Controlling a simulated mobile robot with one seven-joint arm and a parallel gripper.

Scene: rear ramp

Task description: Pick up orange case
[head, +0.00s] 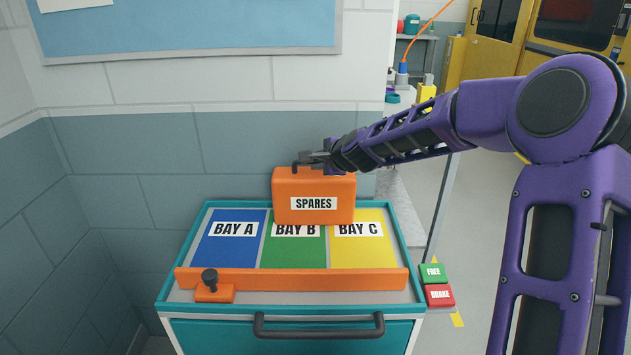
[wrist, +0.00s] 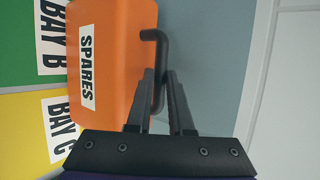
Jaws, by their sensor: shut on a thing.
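The orange case (head: 313,183) has a white SPARES label and a dark handle on top. My gripper (head: 305,161) comes in from the right and is shut on the case's handle. In the wrist view the fingers (wrist: 165,90) close around the dark handle (wrist: 161,60) beside the orange case (wrist: 114,55).
The teal cart (head: 176,296) also has a blue BAY A panel (head: 228,251) and a yellow BAY C panel (head: 362,250). An orange bar (head: 310,280) with a black knob (head: 210,277) runs along its front. Walls stand behind and left. FREE (head: 433,273) and BRAKE (head: 440,296) buttons are at right.

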